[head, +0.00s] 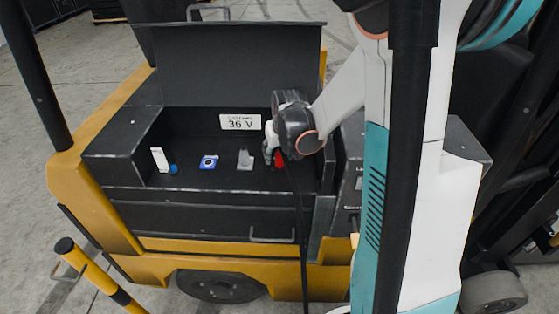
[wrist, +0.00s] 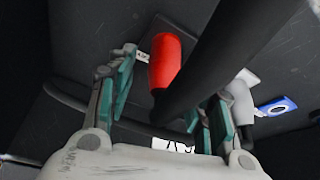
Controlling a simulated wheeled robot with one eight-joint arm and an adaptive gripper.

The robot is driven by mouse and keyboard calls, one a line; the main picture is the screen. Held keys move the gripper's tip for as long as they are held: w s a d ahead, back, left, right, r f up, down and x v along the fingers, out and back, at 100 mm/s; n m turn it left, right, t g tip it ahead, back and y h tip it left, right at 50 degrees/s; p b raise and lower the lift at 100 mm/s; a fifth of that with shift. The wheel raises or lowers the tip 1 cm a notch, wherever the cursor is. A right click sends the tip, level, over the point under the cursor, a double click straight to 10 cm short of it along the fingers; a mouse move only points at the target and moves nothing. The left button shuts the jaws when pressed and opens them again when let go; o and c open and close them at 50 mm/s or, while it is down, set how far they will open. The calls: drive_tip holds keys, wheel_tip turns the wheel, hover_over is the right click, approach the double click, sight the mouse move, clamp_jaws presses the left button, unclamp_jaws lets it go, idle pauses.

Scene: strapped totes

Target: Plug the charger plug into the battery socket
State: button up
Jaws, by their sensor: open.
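A red cylindrical piece (head: 279,159), which looks like the charger plug, is at the right of the open battery compartment. It also shows in the wrist view (wrist: 165,62), with a thick black cable (wrist: 215,55) running past its lower end. My gripper (head: 268,150) is low in the compartment beside the red piece. In the wrist view my gripper (wrist: 174,78) is open, its fingers apart on either side of the red piece. A grey fitting (head: 245,160) and a blue square fitting with a round centre (head: 208,162) lie to the left. Which fitting is the battery socket is unclear.
A raised dark lid (head: 240,65) stands behind the compartment, with a 36 V label (head: 240,122) on the back wall. A white block (head: 160,159) and a small blue piece (head: 173,169) are at the left. The black cable hangs over the front wall (head: 200,215).

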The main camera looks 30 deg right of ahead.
drive_tip(key=shift+f, duration=0.1)
clamp_jaws()
idle(0.4)
wheel_tip(320, 180, up, 20)
drive_tip(key=p, duration=0.5)
wheel_tip(320, 180, down, 13)
drive_tip(key=b, duration=0.3)
